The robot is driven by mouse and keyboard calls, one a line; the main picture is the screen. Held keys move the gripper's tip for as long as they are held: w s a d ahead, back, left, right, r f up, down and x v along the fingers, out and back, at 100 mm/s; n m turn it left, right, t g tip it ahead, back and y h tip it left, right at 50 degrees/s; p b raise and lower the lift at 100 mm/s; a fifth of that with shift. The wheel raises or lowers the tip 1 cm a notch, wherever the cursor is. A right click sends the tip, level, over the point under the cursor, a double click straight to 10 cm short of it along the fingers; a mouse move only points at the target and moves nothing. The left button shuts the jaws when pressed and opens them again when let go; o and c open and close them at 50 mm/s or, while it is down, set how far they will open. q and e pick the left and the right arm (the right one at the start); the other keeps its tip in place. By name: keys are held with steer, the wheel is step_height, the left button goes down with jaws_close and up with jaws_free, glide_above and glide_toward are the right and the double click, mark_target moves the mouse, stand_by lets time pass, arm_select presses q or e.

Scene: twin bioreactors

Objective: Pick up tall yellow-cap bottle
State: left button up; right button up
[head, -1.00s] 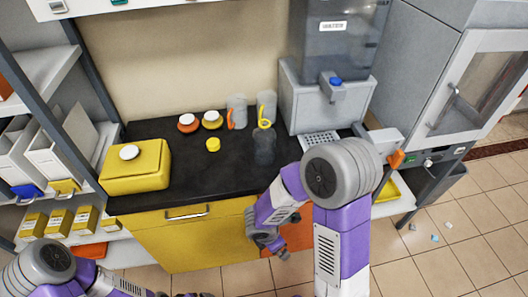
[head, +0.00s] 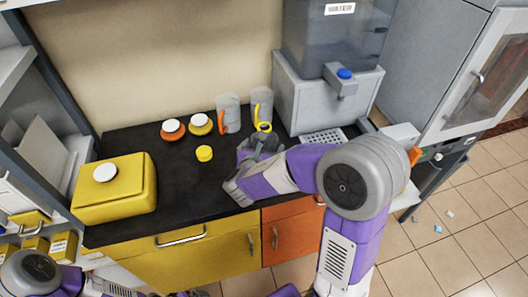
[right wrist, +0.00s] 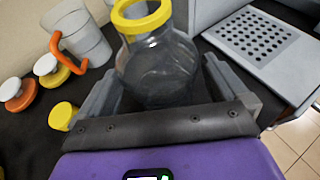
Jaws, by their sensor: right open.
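The tall bottle is clear glass with a yellow ring at its open mouth. In the right wrist view the bottle (right wrist: 160,68) stands upright between the two fingers of my right gripper (right wrist: 158,92), which is open around it. I cannot tell whether either finger touches the glass. In the head view the bottle's yellow ring (head: 263,127) shows above my right gripper (head: 262,146), which hides most of the body. A loose yellow cap (head: 204,153) lies on the black counter left of the bottle. My left arm shows at the lower left, its gripper out of view.
Behind the bottle stand two clear jugs, one with an orange handle (head: 229,112) and one with a yellow handle (head: 258,103). Orange (head: 172,130) and yellow (head: 200,124) lidded items sit left of them. A water dispenser (head: 325,95) stands right; a yellow container (head: 115,190) sits left.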

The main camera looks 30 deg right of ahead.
steer(key=x, duration=0.3)
steer(key=shift+a+f, duration=0.1)
steer(key=c, duration=0.9)
